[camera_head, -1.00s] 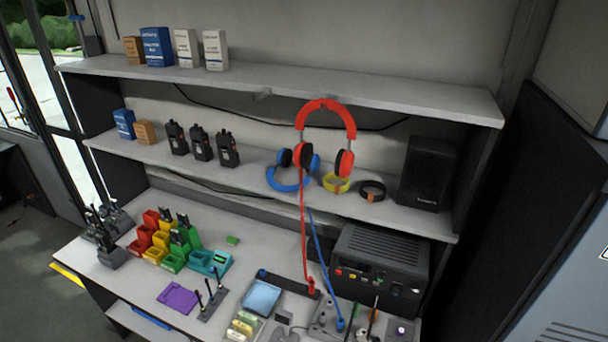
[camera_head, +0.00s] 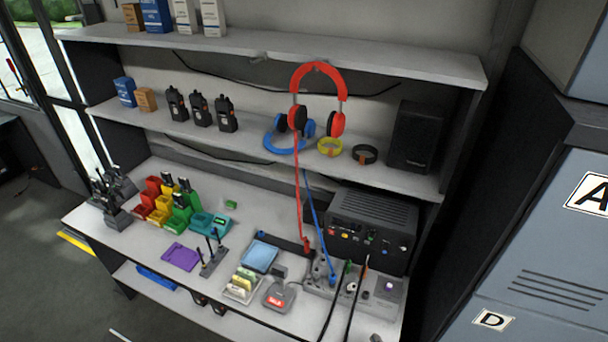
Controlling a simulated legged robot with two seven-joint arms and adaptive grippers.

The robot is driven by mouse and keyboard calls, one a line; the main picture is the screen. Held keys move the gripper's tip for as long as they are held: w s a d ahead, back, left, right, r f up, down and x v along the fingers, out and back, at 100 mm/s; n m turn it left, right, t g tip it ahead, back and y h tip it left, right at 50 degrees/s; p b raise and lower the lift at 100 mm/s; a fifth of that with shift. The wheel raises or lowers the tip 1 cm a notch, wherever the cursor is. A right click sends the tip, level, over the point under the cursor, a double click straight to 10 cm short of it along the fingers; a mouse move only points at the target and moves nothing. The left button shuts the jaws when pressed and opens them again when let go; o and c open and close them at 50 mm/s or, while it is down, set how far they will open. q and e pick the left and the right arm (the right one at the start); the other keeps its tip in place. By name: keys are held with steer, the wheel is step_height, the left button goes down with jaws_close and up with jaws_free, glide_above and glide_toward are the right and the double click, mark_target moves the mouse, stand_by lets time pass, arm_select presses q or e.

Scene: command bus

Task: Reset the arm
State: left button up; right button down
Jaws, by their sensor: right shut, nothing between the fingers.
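I cannot make out either of my arms or grippers in the head view. The workbench (camera_head: 88,215) stands in front of me with two shelves above it. Red headphones (camera_head: 318,72) stand upright at the middle shelf, and blue headphones (camera_head: 283,145) lie beside them. A red cable (camera_head: 298,190) and a blue cable (camera_head: 316,212) run from the shelf area down to a grey panel (camera_head: 318,282) on the bench.
A black radio unit (camera_head: 370,215) sits at the bench's right rear. Handheld radios (camera_head: 201,110) and a black speaker (camera_head: 414,137) stand on the middle shelf. Coloured bins (camera_head: 183,215) fill the bench's left. Grey lockers (camera_head: 545,240) are at right. Open floor (camera_head: 60,290) shows at left.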

steer(key=s+f+m+g, duration=0.2)
steer(key=s+m+g, duration=0.25)
steer(key=s, duration=0.45)
steer(key=s+f+m+g, duration=0.2)
steer(key=s+m+g, duration=0.25)
steer(key=s, duration=0.45)
steer(key=s+d+f+g, duration=0.1)
steer(key=s+f, duration=0.1)
steer(key=f, duration=1.3)
steer(key=s+f, duration=0.2)
steer(key=f, duration=1.2)
arm_select(q)
steer(key=shift+s+d+r, duration=0.1)
steer(key=shift+s+d, duration=0.1)
steer(key=shift+d, duration=0.5)
arm_select(e)
steer(key=s+d+f+g, duration=0.1)
steer(key=s+d+f, duration=0.2)
steer(key=s+f, duration=1)
steer(key=s, duration=0.3)
steer(key=shift+f+h, duration=0.25)
steer(key=shift+h, duration=0.15)
